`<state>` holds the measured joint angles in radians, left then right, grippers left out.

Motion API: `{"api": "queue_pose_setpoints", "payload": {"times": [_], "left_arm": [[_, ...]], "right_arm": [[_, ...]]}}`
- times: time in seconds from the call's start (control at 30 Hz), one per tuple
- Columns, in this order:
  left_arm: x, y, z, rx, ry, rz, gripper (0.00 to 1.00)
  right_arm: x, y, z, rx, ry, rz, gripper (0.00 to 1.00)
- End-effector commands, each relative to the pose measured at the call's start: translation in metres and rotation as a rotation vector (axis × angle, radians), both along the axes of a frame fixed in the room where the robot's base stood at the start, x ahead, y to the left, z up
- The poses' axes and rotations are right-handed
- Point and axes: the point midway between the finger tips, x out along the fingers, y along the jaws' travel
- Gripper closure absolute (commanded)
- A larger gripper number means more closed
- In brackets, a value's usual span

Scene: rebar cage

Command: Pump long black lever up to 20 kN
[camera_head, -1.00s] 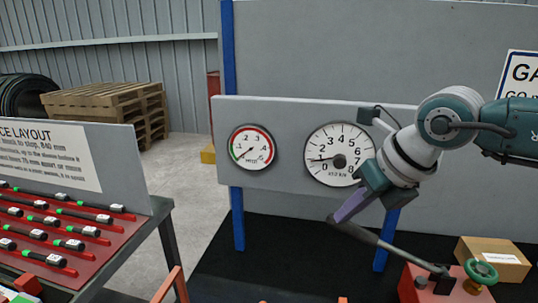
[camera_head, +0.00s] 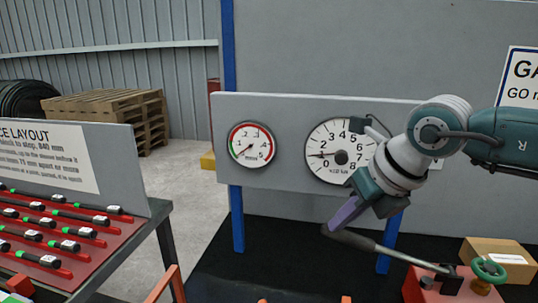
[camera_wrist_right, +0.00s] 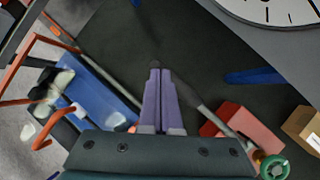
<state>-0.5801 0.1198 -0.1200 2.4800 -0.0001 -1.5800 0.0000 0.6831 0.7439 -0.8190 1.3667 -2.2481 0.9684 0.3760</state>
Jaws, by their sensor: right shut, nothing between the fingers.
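The long black lever (camera_head: 380,248) slopes up to the left from the red pump (camera_head: 440,287), which has a green handwheel (camera_head: 488,271). My right gripper (camera_head: 332,226) has its purple fingers shut and empty, with their tips at the lever's free end, seemingly pressing on it from above. In the right wrist view, the shut fingers (camera_wrist_right: 160,78) cover part of the lever (camera_wrist_right: 208,112). My left gripper is not in view.
A smaller dial (camera_head: 251,146) with a red rim hangs left on the same grey panel (camera_head: 290,115). A cardboard box (camera_head: 500,258) stands behind the pump. A sloped red rack (camera_head: 70,240) of rods stands left. Orange frame bars (camera_head: 165,284) rise at the bottom.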

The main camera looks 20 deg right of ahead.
Motion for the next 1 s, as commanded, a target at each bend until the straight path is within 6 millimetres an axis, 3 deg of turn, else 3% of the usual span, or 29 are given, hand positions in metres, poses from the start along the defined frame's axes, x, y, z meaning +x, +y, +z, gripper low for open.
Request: {"api": "queue_pose_setpoints", "payload": {"times": [1.0], "left_arm": [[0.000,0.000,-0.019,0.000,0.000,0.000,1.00]], "right_arm": [[0.002,0.003,-0.020,-0.002,0.003,-0.001,1.00]]}}
